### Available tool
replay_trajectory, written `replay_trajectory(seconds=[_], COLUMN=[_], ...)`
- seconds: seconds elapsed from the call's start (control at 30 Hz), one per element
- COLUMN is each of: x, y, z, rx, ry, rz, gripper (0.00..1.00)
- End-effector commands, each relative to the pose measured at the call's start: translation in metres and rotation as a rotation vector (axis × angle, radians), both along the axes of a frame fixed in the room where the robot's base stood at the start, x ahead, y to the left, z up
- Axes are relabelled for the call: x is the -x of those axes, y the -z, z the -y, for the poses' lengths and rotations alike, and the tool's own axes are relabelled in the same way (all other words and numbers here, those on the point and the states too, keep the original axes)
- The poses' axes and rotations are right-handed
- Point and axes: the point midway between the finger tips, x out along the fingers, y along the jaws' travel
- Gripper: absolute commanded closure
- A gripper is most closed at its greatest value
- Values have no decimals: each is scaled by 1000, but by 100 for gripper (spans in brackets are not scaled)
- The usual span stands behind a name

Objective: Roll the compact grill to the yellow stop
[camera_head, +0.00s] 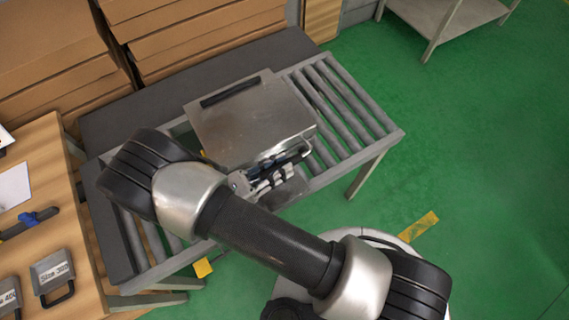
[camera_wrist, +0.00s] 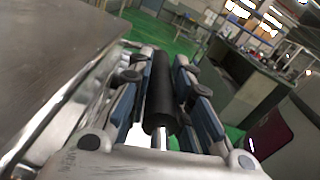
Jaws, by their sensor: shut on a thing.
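The compact grill (camera_head: 245,120) is a flat steel box with a dark slot along its far edge. It sits on the grey roller conveyor (camera_head: 352,108), with bare rollers to its right. My gripper (camera_head: 285,176) is at the grill's near side, shut on its bar handle. In the wrist view the fingers (camera_wrist: 168,75) lie on both sides of the black handle grip (camera_wrist: 160,105), and the grill's steel top (camera_wrist: 50,45) fills the left. A small yellow patch (camera_head: 204,154) shows at the grill's left edge, mostly hidden; I cannot tell whether it is the stop.
A wooden table (camera_head: 45,150) with tools stands at the left. Stacked brown boxes (camera_head: 190,35) are behind the conveyor. Yellow marks lie low at the left (camera_head: 203,267) and on the green floor (camera_head: 420,227). My arm hides part of the conveyor's left end.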

Motion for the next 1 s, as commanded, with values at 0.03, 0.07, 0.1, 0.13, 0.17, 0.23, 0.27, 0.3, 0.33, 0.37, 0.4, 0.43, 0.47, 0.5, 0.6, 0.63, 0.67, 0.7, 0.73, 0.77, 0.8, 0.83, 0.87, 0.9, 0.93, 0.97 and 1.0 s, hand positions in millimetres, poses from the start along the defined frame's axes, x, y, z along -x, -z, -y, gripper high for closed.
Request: replay_trajectory(seconds=[0.03, 0.07, 0.1, 0.13, 0.17, 0.23, 0.27, 0.3, 0.33, 0.37, 0.4, 0.43, 0.47, 0.5, 0.6, 0.63, 0.67, 0.7, 0.73, 0.77, 0.8, 0.83, 0.87, 0.9, 0.93, 0.97, 1.0], x=[1, 1, 1, 1, 1, 1, 1, 1, 1, 1, 1, 1, 1, 1, 1, 1, 1, 1, 1, 1, 0, 0, 0, 1, 1, 1, 2], y=[3, 3, 3, 3, 3, 3, 3, 3, 3, 3, 3, 3, 3, 3, 3, 2, 2, 2, 2, 2, 1, 1, 1, 1, 1, 1, 1], z=[1, 1, 1, 1, 1, 1, 1, 1, 1, 1, 1, 1, 1, 1, 1, 1, 1, 1, 1, 1, 1, 0, 0, 0, 0, -1, -2], rx=[-5, -5, -4, -4, -4, -4, -4, -4, -4, -4, -4, -4, -4, -4, -3, -3, -3, -3, -2, -2, -2, -1, -1, -2, -2, -2, -2], ry=[5, 5, 5, 5, 5, 5, 5, 5, 5, 5, 5, 5, 5, 5, 4, 4, 4, 4, 3, 3, 3, 3, 3, 3, 2, 2, 0], rz=[-6, -6, -5, -5, -5, -5, -5, -5, -5, -5, -5, -5, -5, -5, -5, -5, -3, -3, -3, -3, -3, -2, -2, -1, -2, -2, -1], gripper=[100, 100, 100, 100, 100, 100, 100, 100, 80, 78, 76, 74, 72, 69, 62, 60, 60, 60, 60, 60, 60, 60, 60, 60, 60, 60, 60])
